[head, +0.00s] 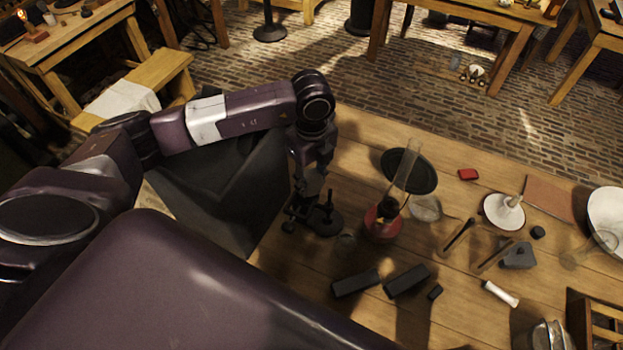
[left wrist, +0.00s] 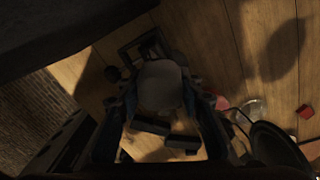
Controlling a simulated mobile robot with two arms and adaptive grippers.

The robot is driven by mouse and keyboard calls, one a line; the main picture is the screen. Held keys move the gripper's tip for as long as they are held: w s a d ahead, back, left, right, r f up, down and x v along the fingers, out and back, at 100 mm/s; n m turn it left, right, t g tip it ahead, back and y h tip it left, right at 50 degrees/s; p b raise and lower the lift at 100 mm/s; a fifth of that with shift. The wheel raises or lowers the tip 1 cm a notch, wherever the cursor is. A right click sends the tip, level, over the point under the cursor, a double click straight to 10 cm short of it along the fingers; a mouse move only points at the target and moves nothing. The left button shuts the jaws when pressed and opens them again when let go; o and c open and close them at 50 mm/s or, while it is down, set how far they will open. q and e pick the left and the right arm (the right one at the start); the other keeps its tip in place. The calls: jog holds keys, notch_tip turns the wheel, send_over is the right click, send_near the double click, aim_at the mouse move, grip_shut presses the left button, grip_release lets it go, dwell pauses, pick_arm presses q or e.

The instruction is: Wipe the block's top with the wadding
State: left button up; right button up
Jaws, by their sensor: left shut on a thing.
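Two dark oblong blocks (head: 356,284) (head: 407,281) lie on the table to the right and nearer, apart from the gripper. They also show in the left wrist view (left wrist: 151,125) (left wrist: 183,142). I cannot tell which block is meant. My right gripper is not in view.
A red lamp with a tall glass chimney (head: 382,222) stands right of my left gripper, before a black round plate (head: 424,184). A grey angular block (head: 519,256), a white-handled tool (head: 500,293) and glassware lie further right. Bare wood (head: 455,315) shows at the front.

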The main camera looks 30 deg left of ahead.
pick_arm(q)
jog(key=shift+f+b, duration=0.8)
jog(key=shift+f, duration=0.2)
